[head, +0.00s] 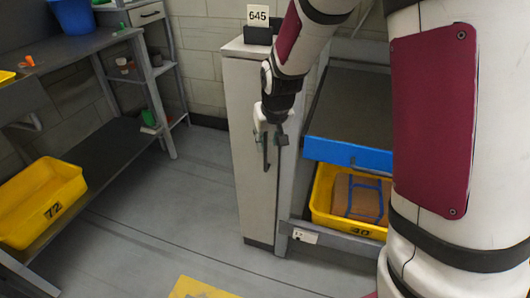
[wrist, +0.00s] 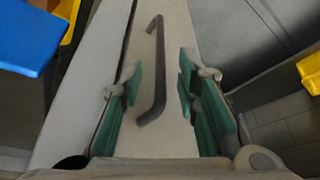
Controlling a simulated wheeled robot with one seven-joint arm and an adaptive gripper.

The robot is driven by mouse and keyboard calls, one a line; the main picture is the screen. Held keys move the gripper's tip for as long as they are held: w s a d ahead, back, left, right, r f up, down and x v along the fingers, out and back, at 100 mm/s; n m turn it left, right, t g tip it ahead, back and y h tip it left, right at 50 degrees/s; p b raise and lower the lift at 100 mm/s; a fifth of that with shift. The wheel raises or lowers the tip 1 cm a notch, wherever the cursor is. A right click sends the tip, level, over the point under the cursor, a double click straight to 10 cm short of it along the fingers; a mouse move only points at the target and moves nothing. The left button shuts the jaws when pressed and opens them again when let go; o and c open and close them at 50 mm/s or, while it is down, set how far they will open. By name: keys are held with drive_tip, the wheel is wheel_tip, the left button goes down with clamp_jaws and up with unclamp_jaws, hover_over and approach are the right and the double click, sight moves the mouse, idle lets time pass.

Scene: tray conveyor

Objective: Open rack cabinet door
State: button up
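The rack cabinet (head: 246,150) is a tall, narrow, light grey unit with its door closed. A dark bar handle (wrist: 153,75) runs lengthwise on the door (wrist: 175,55) in the wrist view, and its near end lies between my gripper's fingers without visible contact. My gripper (wrist: 158,100) is open, with a green-padded finger on each side of the handle. In the head view, my gripper (head: 272,140) is in front of the cabinet's upper part, and the handle is partly hidden by it.
Right of the cabinet is a rack with a blue-edged shelf (head: 347,154) and a yellow bin (head: 320,200) holding a brown package. A dark shelf with another yellow bin (head: 42,200) is at left. Floor (head: 180,210) between is clear.

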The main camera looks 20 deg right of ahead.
sight(266, 146)
drive_tip(key=b+x, duration=0.1)
drive_tip(key=x, duration=0.4)
drive_tip(key=shift+w+f, duration=0.1)
drive_tip(key=shift+f, duration=0.2)
drive_tip(key=shift+c, duration=0.2)
clamp_jaws()
